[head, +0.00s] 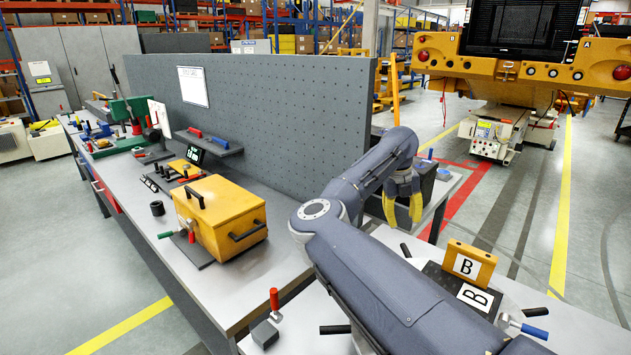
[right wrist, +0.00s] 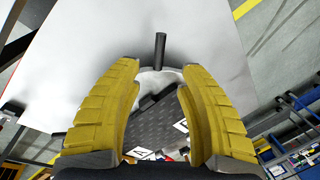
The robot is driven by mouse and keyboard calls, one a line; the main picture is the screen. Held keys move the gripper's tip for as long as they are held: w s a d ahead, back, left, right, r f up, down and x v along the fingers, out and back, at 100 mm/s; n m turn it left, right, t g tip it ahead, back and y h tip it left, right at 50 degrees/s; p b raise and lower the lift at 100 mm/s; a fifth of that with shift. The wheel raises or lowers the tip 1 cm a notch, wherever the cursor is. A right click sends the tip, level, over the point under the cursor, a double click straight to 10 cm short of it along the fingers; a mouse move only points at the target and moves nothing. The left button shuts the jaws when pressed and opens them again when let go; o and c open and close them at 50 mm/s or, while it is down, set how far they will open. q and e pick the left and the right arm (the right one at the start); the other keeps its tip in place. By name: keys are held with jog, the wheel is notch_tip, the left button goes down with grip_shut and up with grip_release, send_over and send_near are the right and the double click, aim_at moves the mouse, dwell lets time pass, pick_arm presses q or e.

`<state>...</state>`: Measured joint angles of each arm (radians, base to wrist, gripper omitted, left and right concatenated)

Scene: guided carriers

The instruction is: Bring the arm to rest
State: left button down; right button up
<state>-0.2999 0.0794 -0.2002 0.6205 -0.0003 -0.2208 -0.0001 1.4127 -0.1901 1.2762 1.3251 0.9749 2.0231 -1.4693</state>
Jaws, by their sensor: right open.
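My right arm comes in from the lower right in the head view and bends back toward the grey pegboard. Its right gripper (head: 403,212) hangs with yellow fingers pointing down above the far edge of the light worktable (head: 575,320). In the right wrist view the right gripper (right wrist: 157,85) has its two fingers spread apart with nothing held between them. Below and between them are a dark rod-like handle (right wrist: 160,48) and a dark textured plate (right wrist: 150,122) with white letter labels. My left gripper is not in view.
A red-handled tool (head: 274,300) is at the front left. The grey pegboard (head: 290,110) rises behind a bench with a yellow box (head: 222,215).

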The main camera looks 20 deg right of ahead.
aim_at(405, 247)
jog(key=f, duration=0.3)
jog(key=d+f, duration=0.1)
jog(key=f, duration=0.3)
jog(key=d+f, duration=0.1)
jog(key=f, duration=0.3)
jog(key=shift+s+d, duration=0.1)
jog(key=shift+s, duration=0.2)
